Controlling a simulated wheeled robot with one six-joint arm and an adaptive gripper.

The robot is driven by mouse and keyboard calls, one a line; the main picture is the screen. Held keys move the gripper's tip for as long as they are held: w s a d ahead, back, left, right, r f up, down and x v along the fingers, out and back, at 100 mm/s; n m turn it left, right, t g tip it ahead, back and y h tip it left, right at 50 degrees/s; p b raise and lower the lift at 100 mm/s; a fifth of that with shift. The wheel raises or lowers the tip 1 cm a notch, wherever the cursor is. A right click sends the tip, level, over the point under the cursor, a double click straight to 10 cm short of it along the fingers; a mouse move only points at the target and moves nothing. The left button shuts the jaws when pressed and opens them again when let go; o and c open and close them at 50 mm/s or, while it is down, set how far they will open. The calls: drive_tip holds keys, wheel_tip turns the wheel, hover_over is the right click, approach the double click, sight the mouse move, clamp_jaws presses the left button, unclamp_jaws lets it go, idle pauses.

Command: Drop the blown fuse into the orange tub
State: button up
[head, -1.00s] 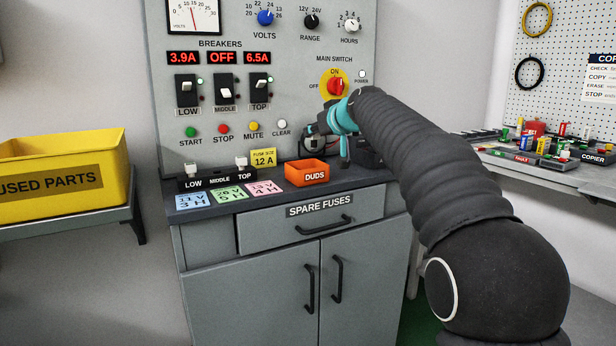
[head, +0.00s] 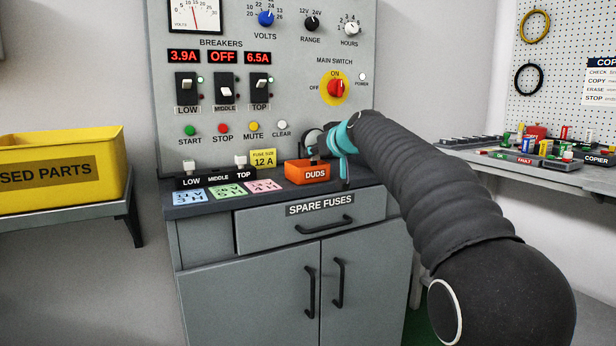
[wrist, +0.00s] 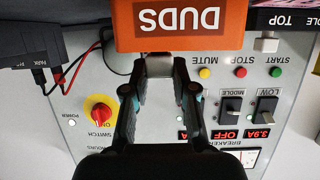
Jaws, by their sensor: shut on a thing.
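The orange tub (head: 294,173), marked DUDS, stands on the bench top at the foot of the panel. It fills the top centre of the wrist view (wrist: 180,38), upside down. My gripper (head: 321,150) is over the tub's right rear part. In the wrist view my gripper's fingers (wrist: 159,72) are shut on a small pale grey piece (wrist: 158,66), which I take to be the blown fuse. The piece appears in front of or over the tub wall; its far end is hidden. The tub's inside is mostly hidden.
A fuse holder (head: 216,182) left of the tub has white-topped fuses at LOW and TOP; nothing stands at MIDDLE. A yellow card and coloured notes lie nearby. The upright breaker panel (head: 290,60) stands close behind. A yellow USED PARTS bin (head: 100,150) is at far left.

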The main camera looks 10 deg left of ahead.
drive_tip(key=o, duration=1)
drive_tip(key=shift+s+d, duration=0.1)
drive_tip(key=v, duration=1.1)
drive_tip(key=shift+s+d+r, duration=0.15)
drive_tip(key=shift+s, duration=0.15)
